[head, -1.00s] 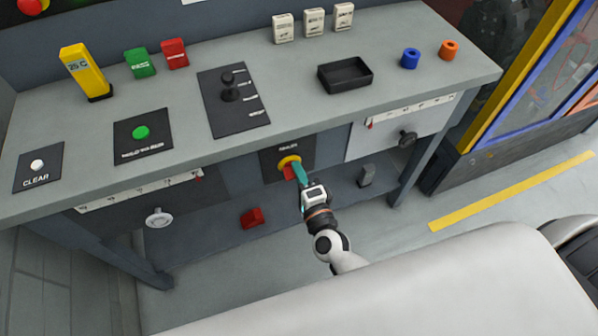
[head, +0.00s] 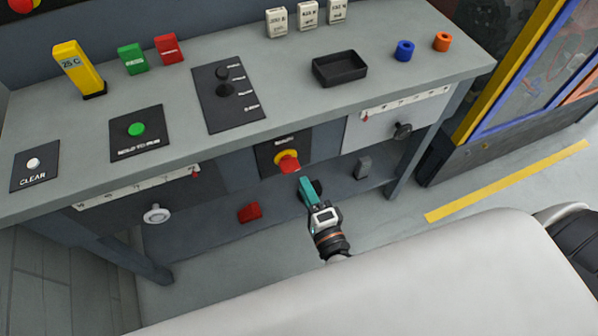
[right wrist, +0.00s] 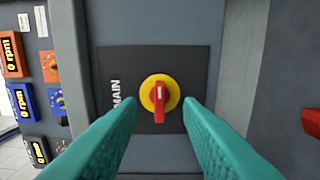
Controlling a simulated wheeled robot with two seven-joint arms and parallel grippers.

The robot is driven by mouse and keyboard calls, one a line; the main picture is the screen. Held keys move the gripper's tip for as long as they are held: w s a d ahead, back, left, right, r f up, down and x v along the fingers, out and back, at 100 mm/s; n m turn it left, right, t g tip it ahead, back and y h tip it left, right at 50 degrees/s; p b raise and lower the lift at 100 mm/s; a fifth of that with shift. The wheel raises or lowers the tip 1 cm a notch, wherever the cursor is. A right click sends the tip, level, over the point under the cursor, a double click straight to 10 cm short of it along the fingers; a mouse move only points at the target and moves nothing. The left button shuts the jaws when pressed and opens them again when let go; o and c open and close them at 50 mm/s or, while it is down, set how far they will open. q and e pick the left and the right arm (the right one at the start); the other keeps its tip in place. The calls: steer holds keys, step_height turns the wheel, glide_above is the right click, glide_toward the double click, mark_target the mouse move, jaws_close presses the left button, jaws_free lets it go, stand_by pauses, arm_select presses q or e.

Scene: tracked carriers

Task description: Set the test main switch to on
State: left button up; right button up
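The main switch is a red handle on a yellow disc (head: 287,162), on a dark plate (head: 265,158) in the bench's front. In the right wrist view the switch (right wrist: 160,97) sits between my fingers and beyond them. Its handle lies upright in that picture, parallel to the sideways "MAIN" label (right wrist: 116,95). I see no readable on or off marks. My right gripper (head: 309,187), with teal fingers, is open and empty, in front of the switch and apart from it. My left gripper is not in view.
A drawer-like panel with a dark knob (head: 403,131) is right of the switch. A red block (head: 249,212) and a grey block (head: 362,167) are on the lower shelf.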

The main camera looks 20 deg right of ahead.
steer(key=shift+s, duration=2.4)
steer(key=s+d+f+n+g+y+p, duration=0.1)
steer(key=s+f+n+g, duration=0.25)
steer(key=f, duration=0.45)
steer(key=s+f+n+g+p, duration=0.2)
steer(key=f+n, duration=0.3)
steer(key=f, duration=0.3)
steer(key=s+d+f+n+g+y+p, duration=0.1)
steer(key=s+f+n+g, duration=0.25)
steer(key=f, duration=0.45)
steer(key=s+d+f+n+g+h+p, duration=0.1)
steer(key=s+d+f+n+g, duration=0.2)
steer(key=s, duration=0.5)
steer(key=s+d+f+n+g+h+p, duration=0.1)
steer(key=s+d+f+n+g, duration=0.2)
steer(key=s+f+n+g, duration=0.2)
steer(key=s+f, duration=0.2)
steer(key=s, duration=0.2)
steer(key=shift+s+d+h, duration=0.25)
steer(key=shift+d+h, duration=0.05)
steer(key=shift+d, duration=0.1)
